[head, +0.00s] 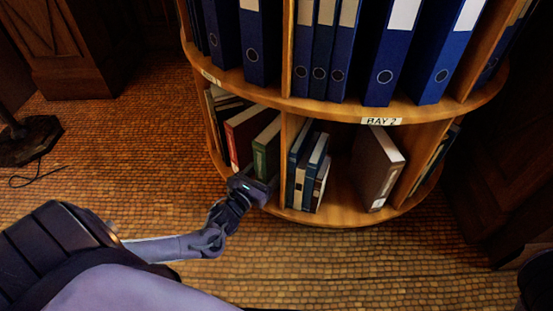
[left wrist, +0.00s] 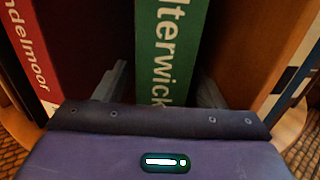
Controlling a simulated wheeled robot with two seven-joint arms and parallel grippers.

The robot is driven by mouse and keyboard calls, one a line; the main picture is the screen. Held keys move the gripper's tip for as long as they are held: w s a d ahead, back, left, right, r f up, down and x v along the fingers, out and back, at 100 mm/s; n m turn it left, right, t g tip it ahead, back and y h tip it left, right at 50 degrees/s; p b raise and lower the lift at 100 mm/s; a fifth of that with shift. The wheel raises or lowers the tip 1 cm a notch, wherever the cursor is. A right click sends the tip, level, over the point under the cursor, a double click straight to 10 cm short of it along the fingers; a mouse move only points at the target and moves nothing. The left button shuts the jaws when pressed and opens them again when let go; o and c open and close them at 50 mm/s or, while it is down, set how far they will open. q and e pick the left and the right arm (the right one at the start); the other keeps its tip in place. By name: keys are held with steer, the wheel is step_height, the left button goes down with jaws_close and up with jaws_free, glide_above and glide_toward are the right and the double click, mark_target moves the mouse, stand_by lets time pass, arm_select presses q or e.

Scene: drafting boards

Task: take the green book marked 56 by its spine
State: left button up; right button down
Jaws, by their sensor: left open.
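A green book (head: 266,150) stands, slightly tilted, in the left bay of the lower shelf, its spine facing out. In the left wrist view the green spine (left wrist: 166,45) carries white letters reading "lterwick"; no 56 can be read. My left gripper (head: 260,180) is at the lower front of this book. Its open fingers (left wrist: 160,88) lie one on each side of the spine, with a gap visible on both sides. The lower end of the spine is hidden behind the gripper body. My right gripper is not in view.
A red book (head: 240,137) leans just left of the green one. A wooden divider (head: 293,130) stands to its right, with blue and white books (head: 307,170) beyond. A brown book (head: 378,170) leans farther right. The upper shelf edge (head: 330,110) overhangs, holding blue binders.

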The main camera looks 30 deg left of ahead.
arm_select(q)
steer(key=shift+w+b, duration=0.3)
steer(key=shift+w, duration=0.9)
steer(key=shift+d, duration=0.1)
jaws_close()
steer(key=shift+w+r, duration=0.1)
steer(key=shift+r, duration=0.1)
